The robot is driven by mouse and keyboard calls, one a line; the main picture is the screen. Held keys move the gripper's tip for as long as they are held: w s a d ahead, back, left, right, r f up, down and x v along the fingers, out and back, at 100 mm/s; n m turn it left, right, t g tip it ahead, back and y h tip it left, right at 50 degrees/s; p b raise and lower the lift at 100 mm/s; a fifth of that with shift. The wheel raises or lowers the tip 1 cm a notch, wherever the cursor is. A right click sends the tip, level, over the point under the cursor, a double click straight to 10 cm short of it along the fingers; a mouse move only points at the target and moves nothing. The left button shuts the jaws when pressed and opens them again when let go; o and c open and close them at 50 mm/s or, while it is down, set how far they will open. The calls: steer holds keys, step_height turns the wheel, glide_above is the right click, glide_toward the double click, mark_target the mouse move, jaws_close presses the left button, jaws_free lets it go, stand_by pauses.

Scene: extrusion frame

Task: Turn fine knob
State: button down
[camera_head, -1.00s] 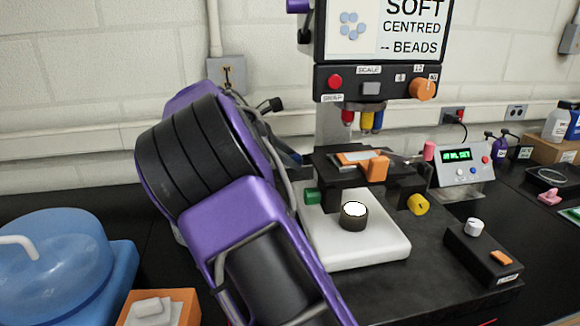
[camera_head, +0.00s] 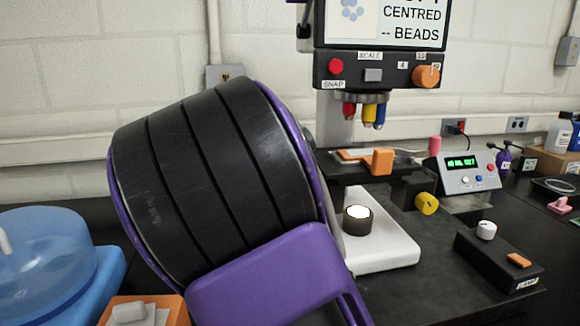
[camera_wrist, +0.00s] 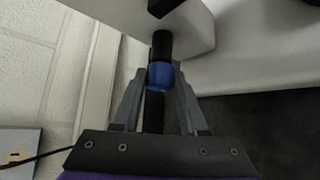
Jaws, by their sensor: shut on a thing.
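In the wrist view a blue knob (camera_wrist: 161,75) sits on the end of a black shaft (camera_wrist: 161,45) that comes out of a pale body. It appears to be the fine knob, though no label is readable. My gripper (camera_wrist: 159,86) is shut on it, with one grey finger on each side. In the head view my purple and black arm hides the gripper, the blue knob and the left side of the microscope base (camera_head: 385,250).
The microscope's stage (camera_head: 345,170) carries an orange clip (camera_head: 382,161), with a yellow knob (camera_head: 427,204) at its right. A lamp control box (camera_head: 500,262) stands to the right. A blue domed container (camera_head: 45,250) and an orange box (camera_head: 150,309) are at left.

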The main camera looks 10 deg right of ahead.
stand_by(0.3)
steer(key=shift+c, duration=2.2)
jaws_free()
steer(key=p+v, duration=0.2)
steer(key=v, duration=1.5)
steer(key=shift+s+a, duration=0.15)
steer(key=shift+s, duration=0.05)
